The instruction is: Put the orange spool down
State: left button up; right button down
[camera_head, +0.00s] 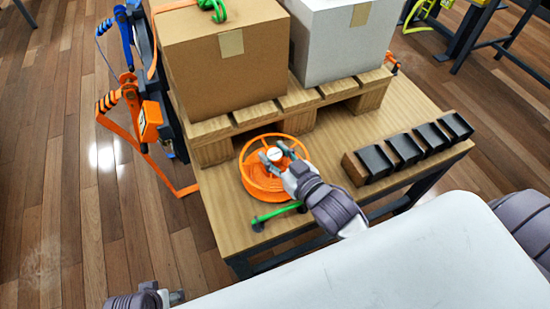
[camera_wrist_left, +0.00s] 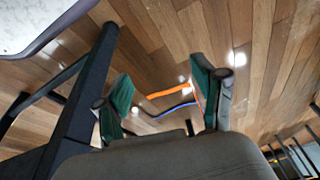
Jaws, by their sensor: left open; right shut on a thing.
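The orange spool (camera_head: 254,178) is a round, open-framed reel at the front left of the wooden table (camera_head: 340,145). In the head view it appears to lie flat on or very close to the tabletop; any small gap beneath it cannot be made out. My right gripper (camera_head: 277,154) is over the spool and shut on its middle, with a white round hub between the fingers. My left gripper (camera_wrist_left: 160,100) shows in the left wrist view with its fingers wide apart and nothing between them. In the head view the left arm only shows at the bottom edge.
A pallet (camera_head: 258,116) behind the spool carries a brown box (camera_head: 225,65) and a white box (camera_head: 340,40). A green bar (camera_head: 275,214) lies at the table's front edge. Black-topped blocks (camera_head: 404,150) line the right. Orange straps (camera_head: 150,160) hang left.

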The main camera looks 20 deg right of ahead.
jog(key=shift+f, duration=0.4)
jog(key=shift+f, duration=0.15)
jog(key=c, duration=0.6)
grip_release()
